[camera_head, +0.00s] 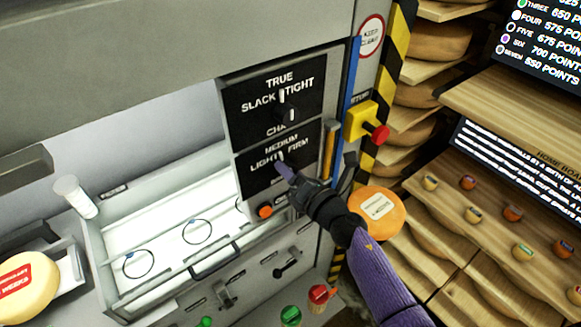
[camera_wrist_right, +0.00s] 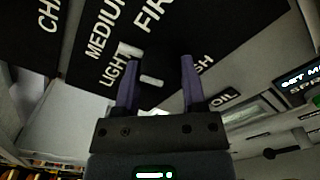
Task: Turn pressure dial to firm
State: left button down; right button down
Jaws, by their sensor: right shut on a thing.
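The pressure dial (camera_head: 281,157) is the lower dial on the black panel, with the labels LIGHT, MEDIUM and FIRM around it. Its white pointer stands roughly upright near MEDIUM in the head view; its exact setting is hard to read. My right gripper (camera_head: 285,170) is at the dial with its purple fingers shut on the dark knob and partly hiding it. In the right wrist view, the gripper (camera_wrist_right: 159,64) has a finger on each side of the dial's white mark (camera_wrist_right: 151,80). My left gripper is not in view.
An upper dial (camera_head: 287,113) marked SLACK, TRUE and TIGHT sits just above. A yellow stop box with a red button (camera_head: 378,133) is to the right. An orange button (camera_head: 265,211) is below the panel. An orange cheese wheel (camera_head: 377,212) is close to my right forearm.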

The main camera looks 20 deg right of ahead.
jog(key=m+p, duration=0.1)
jog(key=m, duration=0.4)
jog(key=shift+m, duration=0.3)
jog(key=m+p, duration=0.1)
jog(key=m, duration=0.4)
jog(key=shift+m, duration=0.3)
jog(key=shift+c, duration=0.9)
grip_release()
jog(key=v, duration=1)
